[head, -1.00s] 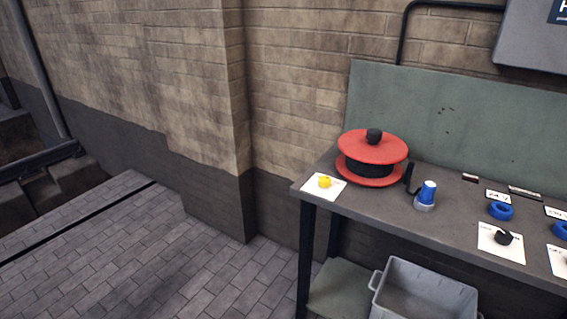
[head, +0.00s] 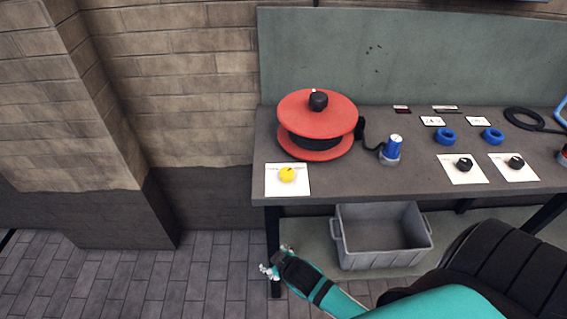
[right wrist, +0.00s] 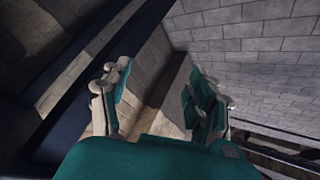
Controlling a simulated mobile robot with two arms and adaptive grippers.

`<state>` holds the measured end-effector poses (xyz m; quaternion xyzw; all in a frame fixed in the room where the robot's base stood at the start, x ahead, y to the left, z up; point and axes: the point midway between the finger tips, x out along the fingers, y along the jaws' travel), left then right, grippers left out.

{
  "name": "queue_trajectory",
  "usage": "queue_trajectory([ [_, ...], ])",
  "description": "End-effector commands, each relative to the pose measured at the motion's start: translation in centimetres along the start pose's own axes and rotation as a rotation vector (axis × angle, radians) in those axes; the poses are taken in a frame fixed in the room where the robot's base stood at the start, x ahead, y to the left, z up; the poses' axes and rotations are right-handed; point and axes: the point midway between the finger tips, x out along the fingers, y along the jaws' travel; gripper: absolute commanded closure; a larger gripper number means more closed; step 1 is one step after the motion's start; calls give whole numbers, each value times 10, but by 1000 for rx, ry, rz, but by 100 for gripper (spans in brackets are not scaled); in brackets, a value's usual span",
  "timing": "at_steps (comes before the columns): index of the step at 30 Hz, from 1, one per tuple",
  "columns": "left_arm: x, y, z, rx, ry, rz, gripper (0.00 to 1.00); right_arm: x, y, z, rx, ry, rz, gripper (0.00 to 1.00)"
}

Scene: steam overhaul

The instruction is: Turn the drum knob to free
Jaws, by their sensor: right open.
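A red drum (head: 318,114) with a black middle sits at the left end of the workbench. A black knob (head: 318,100) with a small pale mark stands on top of the drum. A yellow knob (head: 287,174) sits on a white card (head: 303,190) in front of the drum; I cannot read the card. My right gripper (head: 268,270) is low, beside the bench's front left leg, below and in front of the yellow knob, touching neither knob. In the right wrist view its fingers (right wrist: 160,100) are spread and empty. My left gripper does not show.
The workbench (head: 380,183) also bears a blue plug (head: 392,148), blue rings (head: 445,136) and black knobs on white cards (head: 462,178). A grey crate (head: 383,240) stands on the shelf below. A brick pillar (head: 75,110) stands left; the floor before it is clear.

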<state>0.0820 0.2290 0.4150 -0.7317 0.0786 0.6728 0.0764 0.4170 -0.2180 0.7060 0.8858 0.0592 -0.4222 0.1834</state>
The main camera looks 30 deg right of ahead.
Motion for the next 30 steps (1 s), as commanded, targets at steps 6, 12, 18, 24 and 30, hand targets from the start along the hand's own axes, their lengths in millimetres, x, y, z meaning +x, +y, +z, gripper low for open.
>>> queue_trajectory([
  [6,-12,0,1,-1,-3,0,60,-63,33,-75,-5,114,64,39],
  [12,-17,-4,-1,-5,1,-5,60,-111,57,-128,-17,221,124,39],
  [18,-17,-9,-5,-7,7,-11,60,-125,81,-218,-178,528,248,39],
  [24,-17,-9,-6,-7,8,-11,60,-168,84,-312,-413,884,364,39],
  [30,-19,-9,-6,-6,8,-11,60,-244,44,-401,-887,1364,466,39],
])
